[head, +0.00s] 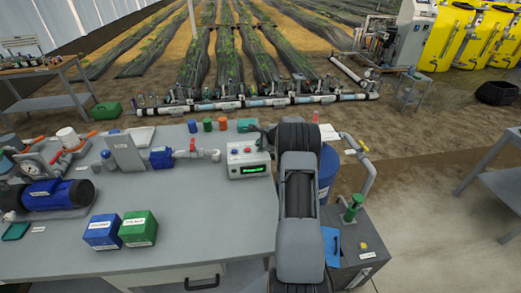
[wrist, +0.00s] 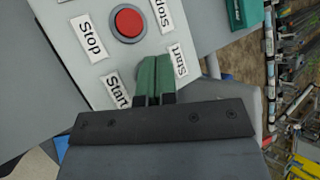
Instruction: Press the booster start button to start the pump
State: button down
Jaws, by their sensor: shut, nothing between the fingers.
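The control box (head: 248,163) stands on the grey bench, left of my arm in the head view, with small buttons and a lit green display. In the wrist view its pale panel (wrist: 185,38) has a round red button (wrist: 127,22) between two "Stop" labels (wrist: 90,37). Below are two "Start" labels (wrist: 117,92), with my gripper (wrist: 154,62) between them. Its green fingers are shut together and empty, pointing at the panel. They cover the spot between the Start labels, so the start button is hidden. I cannot tell whether the fingertips touch it.
The grey bench (head: 190,235) also holds a blue pump (head: 58,193) at left, a blue box (head: 102,231) and a green box (head: 138,229) at front. Coloured caps (head: 207,124) stand behind. A blue drum (head: 328,170) and piping are right of my arm.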

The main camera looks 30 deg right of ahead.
jog(key=shift+f+b, duration=0.4)
jog(key=shift+b, duration=0.05)
dwell(0.6)
jog(key=shift+r, duration=0.1)
jog(key=shift+r+p, duration=0.4)
jog(key=shift+r, duration=0.3)
dwell(0.3)
jog(key=shift+r+p, duration=1.6)
jog(key=shift+r, duration=0.95)
